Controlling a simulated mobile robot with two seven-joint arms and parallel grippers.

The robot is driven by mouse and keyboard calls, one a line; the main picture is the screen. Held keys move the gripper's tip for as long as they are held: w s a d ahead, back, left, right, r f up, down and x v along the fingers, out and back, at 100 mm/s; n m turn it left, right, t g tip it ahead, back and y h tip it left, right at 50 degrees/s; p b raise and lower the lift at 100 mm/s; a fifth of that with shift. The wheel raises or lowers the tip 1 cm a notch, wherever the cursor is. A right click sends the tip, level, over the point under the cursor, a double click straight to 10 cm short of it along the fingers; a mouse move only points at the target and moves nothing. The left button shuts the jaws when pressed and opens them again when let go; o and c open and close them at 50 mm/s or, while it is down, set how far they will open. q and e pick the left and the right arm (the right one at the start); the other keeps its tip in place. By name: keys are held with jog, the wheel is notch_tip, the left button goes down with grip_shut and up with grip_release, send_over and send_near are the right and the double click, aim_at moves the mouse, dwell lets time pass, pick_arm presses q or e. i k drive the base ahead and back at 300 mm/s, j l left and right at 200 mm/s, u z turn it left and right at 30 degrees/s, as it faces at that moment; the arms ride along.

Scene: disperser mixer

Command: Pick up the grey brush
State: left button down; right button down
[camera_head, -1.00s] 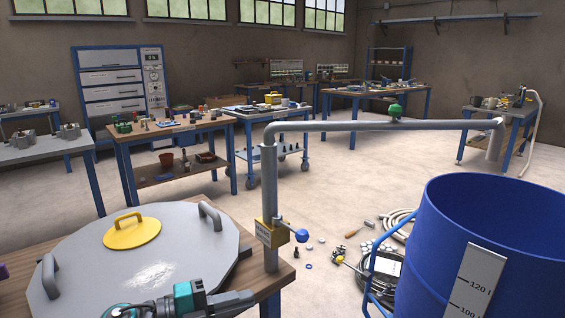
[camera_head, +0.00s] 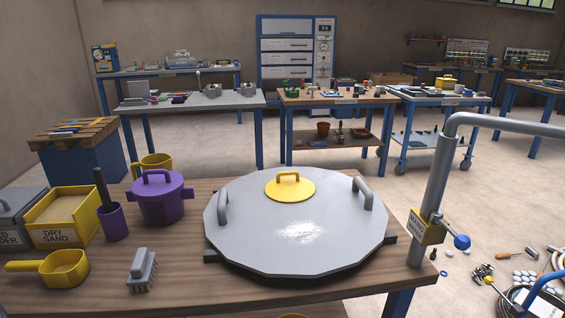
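The grey brush (camera_head: 142,270) lies on the near wooden table (camera_head: 190,298), close to its front edge. It has a grey body with pale bristles. It sits right of a yellow scoop (camera_head: 55,268) and left of the big grey round lid (camera_head: 300,250), apart from both. Neither of my grippers shows in the head view now.
Behind the brush stand a purple pot (camera_head: 160,203), a purple cup with a dark handle (camera_head: 112,222) and a yellow dry sand box (camera_head: 62,217). A grey pipe (camera_head: 437,185) rises at the table's right end. Bare wood surrounds the brush.

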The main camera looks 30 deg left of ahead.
aim_at(141, 274)
jog(key=u, duration=2.05)
